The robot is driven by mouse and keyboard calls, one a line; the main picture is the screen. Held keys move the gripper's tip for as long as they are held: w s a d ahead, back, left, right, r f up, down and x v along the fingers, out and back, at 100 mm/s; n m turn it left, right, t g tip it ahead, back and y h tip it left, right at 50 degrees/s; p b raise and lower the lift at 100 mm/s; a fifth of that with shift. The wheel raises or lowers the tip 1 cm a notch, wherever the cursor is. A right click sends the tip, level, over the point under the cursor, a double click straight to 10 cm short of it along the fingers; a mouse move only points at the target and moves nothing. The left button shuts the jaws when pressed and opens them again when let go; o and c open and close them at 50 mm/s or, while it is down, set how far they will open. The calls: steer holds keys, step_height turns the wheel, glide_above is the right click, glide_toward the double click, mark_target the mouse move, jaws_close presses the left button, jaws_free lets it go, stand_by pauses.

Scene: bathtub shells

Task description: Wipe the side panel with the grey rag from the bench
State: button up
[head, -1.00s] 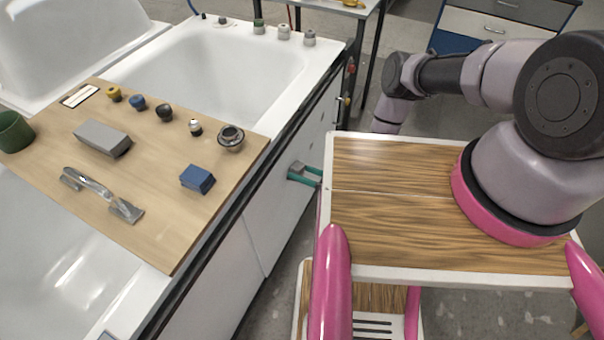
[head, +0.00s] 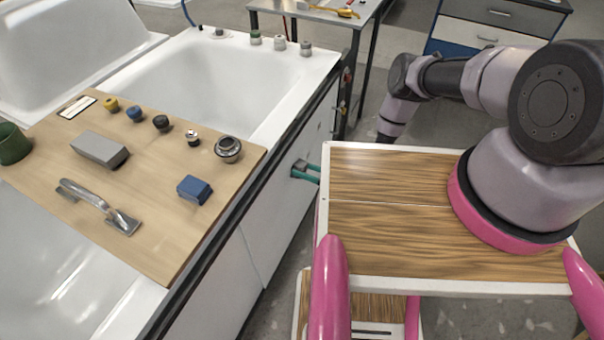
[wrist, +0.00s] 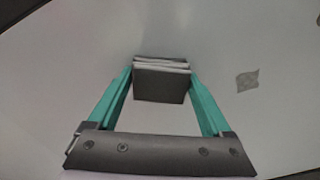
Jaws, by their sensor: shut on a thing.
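My gripper (head: 306,171) is beside the white side panel (head: 285,225) of the near tub, with its teal fingers pointing at it. In the wrist view my gripper (wrist: 160,85) is shut on the folded grey rag (wrist: 160,85), which has pale layered edges at its far end. The rag is at or very near the pale panel (wrist: 60,75); I cannot tell whether they touch. A small grey smudge (wrist: 247,80) shows on the panel to the right of the rag, apart from it.
A wooden board (head: 165,225) lies across the tub with a grey block (head: 99,149), a blue block (head: 194,189), a metal handle (head: 98,204) and several knobs and fittings. A green cup (head: 14,144) stands at the left. A metal table (head: 330,12) is behind.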

mark_target(306, 148)
steer(key=shift+w+d, duration=0.35)
steer(key=shift+w, duration=0.6)
steer(key=shift+w+d, duration=0.4)
steer(key=shift+w, duration=0.6)
steer(key=shift+w+d, duration=0.35)
steer(key=shift+w, duration=0.6)
steer(key=shift+w+d+r, duration=0.1)
steer(key=shift+w+d, duration=0.15)
steer(key=shift+w, duration=0.6)
steer(key=shift+w+d, duration=0.25)
steer(key=shift+w, duration=0.55)
steer(key=v, duration=0.6)
steer(key=shift+d, duration=0.15)
steer(key=shift+v, duration=1.4)
